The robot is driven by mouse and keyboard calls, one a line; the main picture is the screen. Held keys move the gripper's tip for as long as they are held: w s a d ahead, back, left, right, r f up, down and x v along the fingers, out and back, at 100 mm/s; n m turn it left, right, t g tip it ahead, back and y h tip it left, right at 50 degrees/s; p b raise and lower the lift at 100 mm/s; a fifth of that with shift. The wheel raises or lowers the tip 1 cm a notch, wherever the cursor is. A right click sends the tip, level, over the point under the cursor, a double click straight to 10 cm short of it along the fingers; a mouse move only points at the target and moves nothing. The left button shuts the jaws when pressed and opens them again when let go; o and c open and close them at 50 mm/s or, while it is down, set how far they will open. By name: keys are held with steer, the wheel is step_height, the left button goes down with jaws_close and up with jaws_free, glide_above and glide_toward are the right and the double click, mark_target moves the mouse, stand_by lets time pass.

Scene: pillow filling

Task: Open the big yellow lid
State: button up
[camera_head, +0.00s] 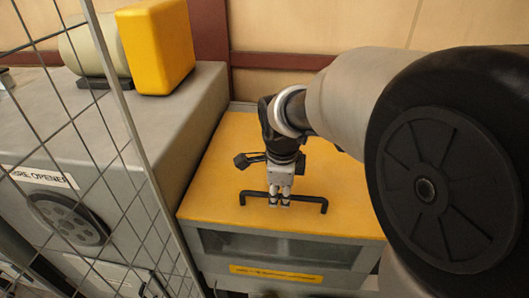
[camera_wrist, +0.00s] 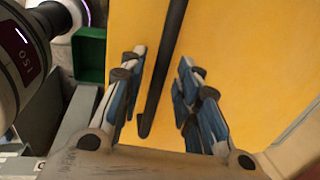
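The big yellow lid (camera_head: 345,190) lies flat and closed on a grey bin with a window in its front. A black bar handle (camera_head: 309,200) runs along the lid near its front edge. My gripper (camera_head: 280,202) points down at the middle of the handle. In the wrist view, the gripper's blue-padded fingers (camera_wrist: 160,95) stand apart, one on each side of the handle (camera_wrist: 167,65). Gaps show between the fingers and the bar, so the gripper is open around it. The yellow lid (camera_wrist: 245,60) fills the background there.
A grey machine (camera_head: 100,150) with a yellow block (camera_head: 157,50) on top stands left of the bin. A wire mesh fence (camera_head: 110,180) crosses the left side in front of it. A wall is close behind the bin. A green box (camera_wrist: 90,55) shows in the wrist view.

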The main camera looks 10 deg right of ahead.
jaws_close()
steer(key=shift+r, duration=0.15)
stand_by(0.4)
